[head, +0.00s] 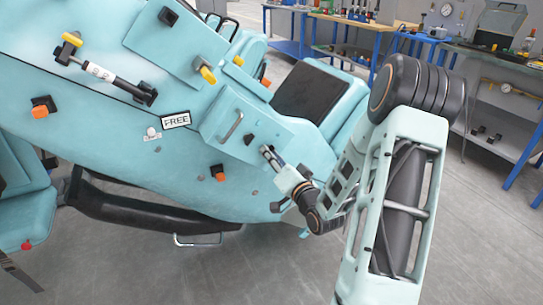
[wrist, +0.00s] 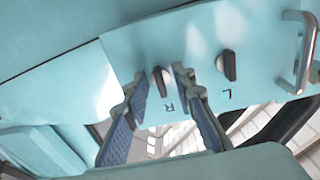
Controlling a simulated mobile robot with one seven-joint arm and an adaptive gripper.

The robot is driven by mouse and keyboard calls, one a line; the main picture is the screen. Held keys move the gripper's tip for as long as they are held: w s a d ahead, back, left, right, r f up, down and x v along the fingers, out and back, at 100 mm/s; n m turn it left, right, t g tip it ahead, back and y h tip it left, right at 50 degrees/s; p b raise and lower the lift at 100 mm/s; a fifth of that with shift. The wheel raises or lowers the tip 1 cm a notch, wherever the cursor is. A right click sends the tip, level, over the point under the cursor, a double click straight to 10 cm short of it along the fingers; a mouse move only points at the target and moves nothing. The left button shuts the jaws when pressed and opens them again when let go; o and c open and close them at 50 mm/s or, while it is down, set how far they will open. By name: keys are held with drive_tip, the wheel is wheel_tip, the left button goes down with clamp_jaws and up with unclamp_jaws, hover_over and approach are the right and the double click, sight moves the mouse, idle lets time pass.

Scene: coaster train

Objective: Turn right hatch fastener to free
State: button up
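The right hatch fastener, a small dark knob marked R (wrist: 162,82), sits on the light-blue hatch panel (wrist: 140,35). My gripper (wrist: 160,77) is open, with one finger on each side of this knob. I cannot tell whether either finger touches it. The left fastener, a dark knob marked L (wrist: 229,65), is to the right in the wrist view. In the head view, my gripper (head: 268,150) is at the hatch (head: 222,110) and hides the right fastener. The left fastener (head: 250,138) shows beside it. A FREE sign (head: 175,120) is on the body left of the hatch.
A metal handle (wrist: 305,50) stands out from the hatch; it also shows in the head view (head: 233,127). Orange and yellow latches (head: 208,74) dot the blue car. A dark seat pad (head: 308,92) lies behind the hatch. Workbenches (head: 440,40) stand at the back.

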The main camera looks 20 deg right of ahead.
drive_tip(key=s, duration=0.7)
drive_tip(key=shift+s+d, duration=0.15)
drive_tip(key=shift+s, duration=0.1)
